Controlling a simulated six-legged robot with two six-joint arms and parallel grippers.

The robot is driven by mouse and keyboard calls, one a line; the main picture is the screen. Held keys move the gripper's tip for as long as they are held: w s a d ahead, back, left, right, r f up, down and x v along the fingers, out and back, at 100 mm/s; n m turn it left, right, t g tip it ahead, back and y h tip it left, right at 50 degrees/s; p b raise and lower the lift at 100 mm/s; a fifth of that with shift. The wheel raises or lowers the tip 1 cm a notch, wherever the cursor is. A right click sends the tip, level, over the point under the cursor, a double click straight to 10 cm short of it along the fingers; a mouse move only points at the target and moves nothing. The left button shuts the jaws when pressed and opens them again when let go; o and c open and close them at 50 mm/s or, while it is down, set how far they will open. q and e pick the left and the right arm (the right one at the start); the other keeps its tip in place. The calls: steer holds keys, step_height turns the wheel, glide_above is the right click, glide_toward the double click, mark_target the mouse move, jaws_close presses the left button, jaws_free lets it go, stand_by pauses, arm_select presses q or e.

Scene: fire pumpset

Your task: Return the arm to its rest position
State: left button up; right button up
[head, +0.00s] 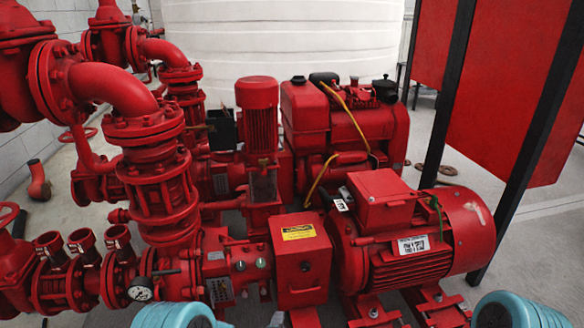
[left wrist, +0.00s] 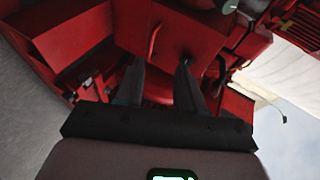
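My left gripper (left wrist: 160,70) shows in the left wrist view with its two dark fingers apart and nothing held between them. Red pump equipment (left wrist: 80,30) lies beyond the fingertips; I cannot tell how far. In the head view, teal parts of my own arms (head: 174,316) (head: 520,312) show only at the bottom edge, left and right. Neither gripper shows in the head view, and my right gripper is in no view.
A red motor (head: 440,235) and a red box with a yellow label (head: 300,265) stand just ahead. Red pipes and valves (head: 155,165) fill the left. A red panel on black posts (head: 505,100) stands at the right. A white tank (head: 285,40) is behind.

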arm_select(q)
steer(key=s+a+f+n+g, duration=0.45)
steer(key=s+a, duration=0.45)
steer(key=a, duration=0.3)
steer(key=s+d+f+n+g+h, duration=0.15)
steer(key=s+n+g, duration=0.25)
steer(key=s+n, duration=0.5)
steer(key=s+d+f+n+g+h, duration=0.15)
steer(key=s+n+g, duration=0.35)
steer(key=s, duration=0.7)
step_height(320, 180, up, 29)
steer(key=n+p, duration=0.1)
steer(key=p, duration=2.7)
steer(key=shift+d+t+y+p, duration=0.15)
steer(key=shift+t+y+p, duration=0.15)
steer(key=shift+t+y, duration=0.1)
steer(key=shift+w+f, duration=0.1)
